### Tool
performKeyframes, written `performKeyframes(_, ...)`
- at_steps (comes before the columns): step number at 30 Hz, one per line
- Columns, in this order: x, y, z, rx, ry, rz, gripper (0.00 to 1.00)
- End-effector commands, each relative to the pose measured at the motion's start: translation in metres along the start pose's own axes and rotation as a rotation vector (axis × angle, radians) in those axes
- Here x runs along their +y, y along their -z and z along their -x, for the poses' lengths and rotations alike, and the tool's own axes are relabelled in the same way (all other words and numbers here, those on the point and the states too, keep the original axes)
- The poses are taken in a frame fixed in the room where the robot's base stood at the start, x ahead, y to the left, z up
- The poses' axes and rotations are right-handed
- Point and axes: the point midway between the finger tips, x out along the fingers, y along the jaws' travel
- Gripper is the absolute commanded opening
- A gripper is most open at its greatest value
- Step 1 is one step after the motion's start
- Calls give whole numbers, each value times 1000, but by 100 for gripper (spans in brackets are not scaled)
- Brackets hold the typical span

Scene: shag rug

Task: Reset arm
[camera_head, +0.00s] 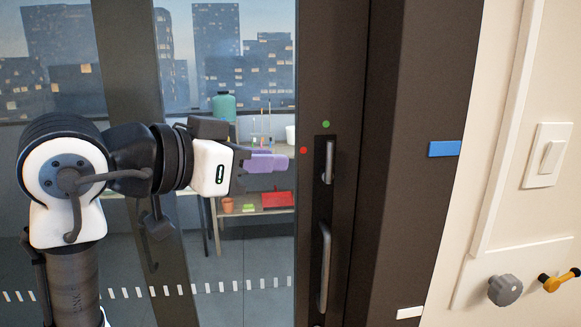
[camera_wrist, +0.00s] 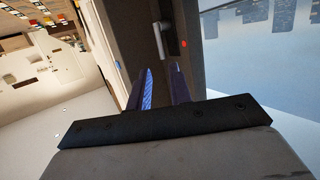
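My gripper (camera_head: 268,161) is in the middle of the head view, level and pointing right, with purple fingers. It is just left of the dark door frame's upper handle (camera_head: 329,162). In the wrist view my gripper (camera_wrist: 162,70) shows two fingers with a gap between them and nothing held. The handle (camera_wrist: 165,42) appears beyond the fingertips there, apart from them as far as I can tell. My arm is bent in front of the glass.
The dark door frame (camera_head: 385,150) has a lower pull handle (camera_head: 324,268), a red dot and a green dot. A light switch (camera_head: 547,155) and knobs (camera_head: 505,289) are on the right wall.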

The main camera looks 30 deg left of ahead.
Motion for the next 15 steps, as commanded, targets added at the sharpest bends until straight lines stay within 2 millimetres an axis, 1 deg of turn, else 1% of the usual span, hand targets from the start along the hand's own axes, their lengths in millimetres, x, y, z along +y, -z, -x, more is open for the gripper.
performKeyframes(1,0,-1,6,1,0,-1,21)
performKeyframes(5,0,0,14,0,1,-1,21)
performKeyframes(15,0,0,16,0,0,-1,21)
